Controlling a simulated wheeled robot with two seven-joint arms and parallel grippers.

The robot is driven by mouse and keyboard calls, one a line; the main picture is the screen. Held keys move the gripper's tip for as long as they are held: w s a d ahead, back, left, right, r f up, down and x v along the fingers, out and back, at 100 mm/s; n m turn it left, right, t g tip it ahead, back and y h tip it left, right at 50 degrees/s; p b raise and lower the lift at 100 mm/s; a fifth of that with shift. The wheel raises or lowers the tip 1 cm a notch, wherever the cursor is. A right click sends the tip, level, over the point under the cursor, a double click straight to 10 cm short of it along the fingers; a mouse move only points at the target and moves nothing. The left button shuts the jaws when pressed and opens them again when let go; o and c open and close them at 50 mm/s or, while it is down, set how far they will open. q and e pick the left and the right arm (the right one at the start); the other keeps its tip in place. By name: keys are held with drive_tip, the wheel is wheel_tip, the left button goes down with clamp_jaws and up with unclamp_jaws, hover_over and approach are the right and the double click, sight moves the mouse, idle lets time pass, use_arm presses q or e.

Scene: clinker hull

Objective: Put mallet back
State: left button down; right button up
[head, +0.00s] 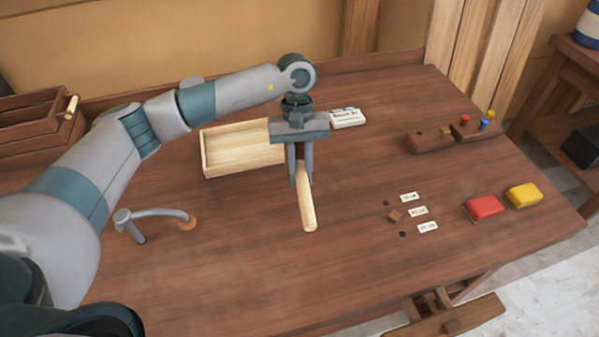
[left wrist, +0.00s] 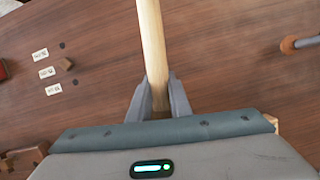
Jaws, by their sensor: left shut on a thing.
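My left gripper (head: 303,180) is shut on a pale wooden handle (head: 307,208), apparently the mallet's, above the middle of the bench. The handle slants down toward the front in the head view. In the left wrist view the handle (left wrist: 152,40) runs from between the fingers (left wrist: 160,98) out past the top edge. No mallet head is visible in either view. A shallow pale wooden tray (head: 203,155) lies on the bench behind and left of the gripper; the arm and gripper partly cover its right side. My right gripper is not in view.
A metal holdfast (head: 150,214) stands at left. A white labelled block (head: 347,118) lies behind the gripper. Small labels (head: 418,211), a brown cube (head: 394,215), red (head: 484,207) and yellow (head: 524,195) blocks lie at right. A wooden rack (head: 430,139) stands at back right. The front middle is clear.

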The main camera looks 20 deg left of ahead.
use_arm(q)
drive_tip(key=shift+f, duration=0.8)
wheel_tip(320, 180, down, 4)
drive_tip(key=shift+r+b, duration=0.15)
drive_tip(key=shift+b, duration=0.25)
wheel_tip(320, 180, down, 2)
drive_tip(key=shift+f, duration=0.35)
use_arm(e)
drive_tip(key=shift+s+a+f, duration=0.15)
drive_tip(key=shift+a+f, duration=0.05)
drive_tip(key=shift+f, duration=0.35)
use_arm(q)
drive_tip(key=shift+f+b, duration=0.25)
drive_tip(key=shift+b, duration=0.3)
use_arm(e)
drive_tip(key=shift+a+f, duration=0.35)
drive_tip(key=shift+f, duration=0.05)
use_arm(q)
drive_tip(key=shift+f+b, duration=0.25)
drive_tip(key=shift+b, duration=0.1)
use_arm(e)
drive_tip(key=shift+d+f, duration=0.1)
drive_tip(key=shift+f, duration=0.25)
use_arm(q)
drive_tip(key=c, duration=1.7)
unclamp_jaws()
drive_tip(key=shift+o, duration=0.8)
drive_tip(key=shift+s, duration=0.1)
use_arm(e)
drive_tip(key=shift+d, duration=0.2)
